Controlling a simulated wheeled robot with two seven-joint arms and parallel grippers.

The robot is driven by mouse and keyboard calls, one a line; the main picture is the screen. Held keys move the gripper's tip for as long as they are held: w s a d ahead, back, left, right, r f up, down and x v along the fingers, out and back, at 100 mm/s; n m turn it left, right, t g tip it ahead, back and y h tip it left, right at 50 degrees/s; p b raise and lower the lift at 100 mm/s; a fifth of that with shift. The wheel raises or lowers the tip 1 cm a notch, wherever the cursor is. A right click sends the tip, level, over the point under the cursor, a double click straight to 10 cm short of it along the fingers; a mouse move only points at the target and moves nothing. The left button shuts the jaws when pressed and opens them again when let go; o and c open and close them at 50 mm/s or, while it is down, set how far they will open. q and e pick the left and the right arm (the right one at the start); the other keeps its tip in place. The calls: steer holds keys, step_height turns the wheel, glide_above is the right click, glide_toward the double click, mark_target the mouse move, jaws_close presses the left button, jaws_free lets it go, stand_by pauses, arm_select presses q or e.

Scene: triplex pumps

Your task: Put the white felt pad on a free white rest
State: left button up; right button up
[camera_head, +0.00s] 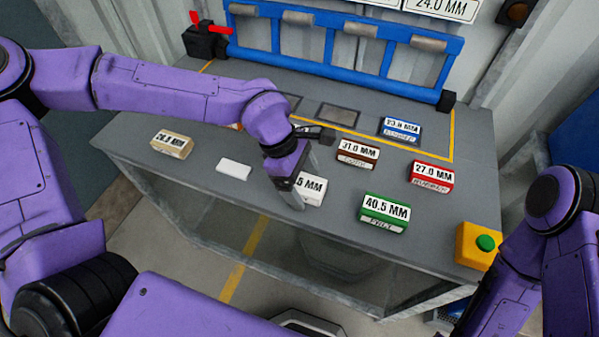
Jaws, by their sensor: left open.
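A white block (313,190) with a label ending in "5 MM" sits on the grey bench, partly hidden by my left gripper; it looks like the white felt pad, but its material text is hidden. My left gripper (302,186) is open and points down at this block's left side; I cannot tell whether it touches it. A plain white flat piece (234,169) lies to the left with nothing on it; it may be a white rest. My right arm shows at the lower right, but its gripper is out of view.
Around the pad are a brown block (357,154), a green block (384,212), a red block (431,176), a blue block (400,130) and a cream block (172,144). A dark plate (338,114) is bare. A blue rack (340,55) stands behind; a green-button box (478,245) is at right.

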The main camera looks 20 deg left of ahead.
arm_select(q)
steer(key=v, duration=1.2)
steer(key=shift+a+p, duration=0.1)
steer(key=shift+p, duration=0.2)
